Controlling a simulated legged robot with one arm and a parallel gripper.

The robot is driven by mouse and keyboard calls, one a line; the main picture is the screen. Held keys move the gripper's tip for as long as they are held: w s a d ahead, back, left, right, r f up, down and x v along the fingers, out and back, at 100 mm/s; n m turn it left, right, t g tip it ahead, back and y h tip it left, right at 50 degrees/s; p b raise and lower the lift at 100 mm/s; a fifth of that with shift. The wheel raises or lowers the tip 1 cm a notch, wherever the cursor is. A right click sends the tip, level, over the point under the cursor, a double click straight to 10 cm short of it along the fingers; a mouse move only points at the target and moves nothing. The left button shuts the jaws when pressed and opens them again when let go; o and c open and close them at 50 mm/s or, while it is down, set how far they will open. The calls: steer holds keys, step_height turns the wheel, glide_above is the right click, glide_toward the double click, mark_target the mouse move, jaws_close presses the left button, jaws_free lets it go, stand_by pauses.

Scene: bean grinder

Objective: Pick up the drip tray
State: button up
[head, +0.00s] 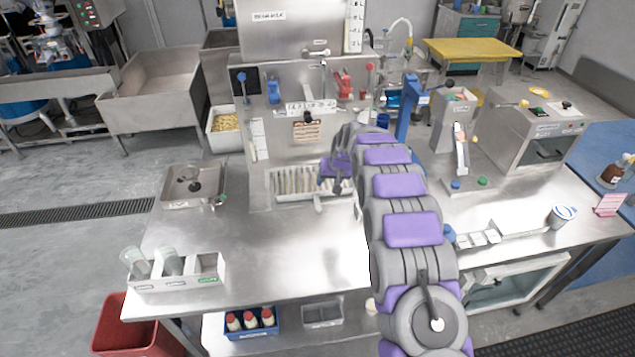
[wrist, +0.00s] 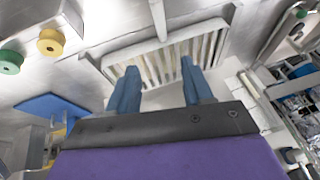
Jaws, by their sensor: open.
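The drip tray (head: 289,182) is a white rectangular tray with parallel slats. It sits at the foot of the steel machine, on the steel counter (head: 270,238), in the head view. In the wrist view the drip tray (wrist: 166,52) lies ahead of my gripper (wrist: 158,66), tilted in the picture. The blue fingers are spread apart, with nothing visible between them. Their tips overlap the tray's near edge in that picture; I cannot tell whether they touch it. In the head view my gripper (head: 337,184) is over the right part of the tray and hides some of it.
A steel pan (head: 178,187) sits left of the tray. A white holder with cups (head: 177,270) stands at the counter's front left. The grinder unit (head: 456,125) and steel box (head: 532,130) stand to the right. The counter's front middle is clear.

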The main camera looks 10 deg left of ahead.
glide_toward(317, 197)
steer(key=shift+s+a+b, duration=0.2)
steer(key=shift+a+b, duration=0.15)
steer(key=shift+a, duration=0.35)
steer(key=f, duration=0.1)
steer(key=w+f, duration=0.1)
steer(key=d+f, duration=0.1)
steer(key=shift+w+f+b, duration=0.25)
steer(key=shift+f+b, duration=0.05)
steer(key=shift+b, duration=0.05)
steer(key=shift+a+f, duration=0.2)
steer(key=shift+a, duration=0.15)
steer(key=b+x, duration=0.1)
steer(key=x, duration=0.3)
steer(key=shift+w+a, duration=0.1)
steer(key=shift+w+d+f, duration=0.15)
steer(key=shift+d+f, duration=0.1)
steer(key=shift+f, duration=0.15)
steer(key=shift+a, duration=0.35)
steer(key=shift+a+f, duration=0.1)
steer(key=shift+a, duration=0.2)
steer(key=shift+c, duration=1.3)
steer(key=shift+d, duration=0.45)
steer(key=c, duration=0.6)
jaws_close()
steer(key=shift+a, duration=0.15)
